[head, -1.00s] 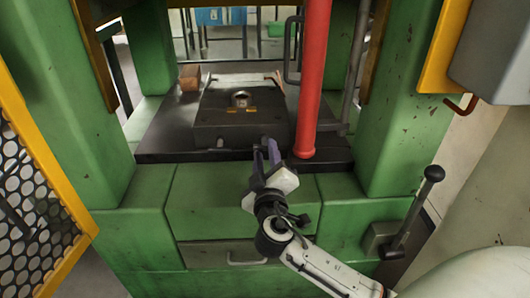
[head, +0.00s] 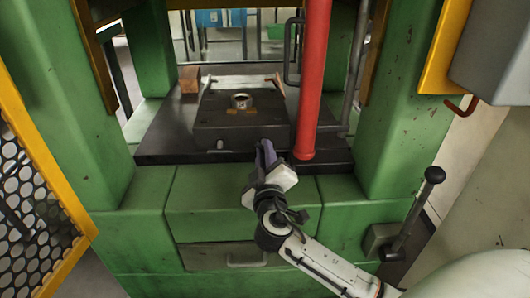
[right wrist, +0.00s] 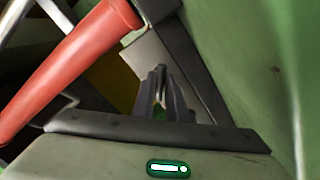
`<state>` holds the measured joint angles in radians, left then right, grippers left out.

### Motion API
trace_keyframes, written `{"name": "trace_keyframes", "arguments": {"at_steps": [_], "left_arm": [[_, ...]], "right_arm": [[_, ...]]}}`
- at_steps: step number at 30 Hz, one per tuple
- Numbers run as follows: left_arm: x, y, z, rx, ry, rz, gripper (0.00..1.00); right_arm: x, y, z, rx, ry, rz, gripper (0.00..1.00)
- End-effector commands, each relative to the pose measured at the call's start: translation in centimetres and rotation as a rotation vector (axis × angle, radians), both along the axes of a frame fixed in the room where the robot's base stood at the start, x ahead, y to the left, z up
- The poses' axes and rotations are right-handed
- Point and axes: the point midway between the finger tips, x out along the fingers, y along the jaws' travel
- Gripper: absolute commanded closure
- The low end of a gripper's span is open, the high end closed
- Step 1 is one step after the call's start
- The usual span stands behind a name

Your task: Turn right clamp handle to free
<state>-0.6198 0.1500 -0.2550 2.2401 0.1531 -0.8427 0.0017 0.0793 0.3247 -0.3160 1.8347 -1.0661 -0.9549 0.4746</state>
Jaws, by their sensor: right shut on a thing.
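My right gripper (head: 266,152) is at the front right edge of the dark die block (head: 215,117), its purple-grey fingers pointing away from me. The fingers are shut on a small part there, which I take to be the right clamp handle; the fingers mostly hide it. In the right wrist view the dark fingers (right wrist: 161,85) close together at a narrow upright piece in front of the block. A small pale metal piece (head: 220,144) shows on the block's front, left of the gripper. My left gripper is not in view.
A red vertical cylinder (head: 314,80) stands close right of my right gripper; it also shows in the right wrist view (right wrist: 75,65). Green press columns (head: 400,110) flank the bed. A lever (head: 415,215) stands front right. A yellow mesh guard (head: 40,180) is at left.

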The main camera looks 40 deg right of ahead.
Motion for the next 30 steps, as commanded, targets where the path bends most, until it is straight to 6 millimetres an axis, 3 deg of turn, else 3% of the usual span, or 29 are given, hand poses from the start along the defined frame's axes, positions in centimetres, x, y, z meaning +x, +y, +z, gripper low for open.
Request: {"name": "trace_keyframes", "arguments": {"at_steps": [29,30], "left_arm": [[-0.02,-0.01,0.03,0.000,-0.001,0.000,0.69],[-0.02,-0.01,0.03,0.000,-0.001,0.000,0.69]], "right_arm": [[-0.05,0.01,-0.10,0.001,0.002,-0.001,1.00],[-0.05,0.02,-0.09,0.001,0.002,-0.001,0.81]]}}
